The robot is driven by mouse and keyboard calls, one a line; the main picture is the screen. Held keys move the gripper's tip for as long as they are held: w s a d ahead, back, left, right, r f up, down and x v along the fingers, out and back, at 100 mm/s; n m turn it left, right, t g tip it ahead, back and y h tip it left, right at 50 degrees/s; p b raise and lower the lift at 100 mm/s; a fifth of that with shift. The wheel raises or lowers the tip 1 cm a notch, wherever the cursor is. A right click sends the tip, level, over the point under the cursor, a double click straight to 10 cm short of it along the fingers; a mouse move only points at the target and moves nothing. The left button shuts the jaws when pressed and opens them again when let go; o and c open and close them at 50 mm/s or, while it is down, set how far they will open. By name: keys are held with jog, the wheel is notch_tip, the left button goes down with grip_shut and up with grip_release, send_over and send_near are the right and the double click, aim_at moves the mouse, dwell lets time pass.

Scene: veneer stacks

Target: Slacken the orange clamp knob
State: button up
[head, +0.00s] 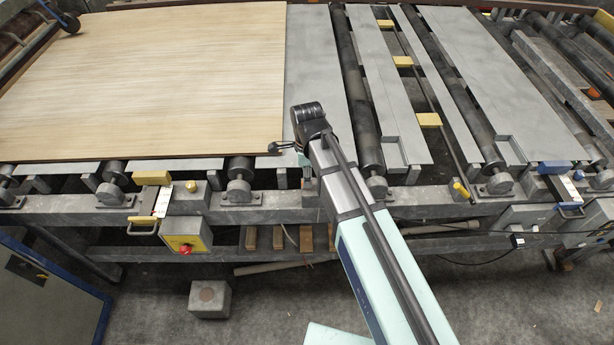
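My arm reaches up from the bottom of the head view to the front edge of the roller table. My gripper (277,148) is a small dark shape at the left of the arm's end, by the near right corner of the veneer sheet. Its fingers are too small to tell open from shut. I cannot make out a clearly orange clamp knob. A yellow-orange handle (460,188) stands on the front rail, right of my arm and well apart from my gripper. A small yellow knob (191,186) sits on the rail to the left.
A large veneer sheet (150,75) covers the table's left part. Grey slats (465,75) and rollers (455,85) lie to the right. A yellow box with a red button (185,250) hangs below the front rail. A grey block (209,299) stands on the floor.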

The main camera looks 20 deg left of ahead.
jog(key=shift+f, duration=1.45)
grip_shut()
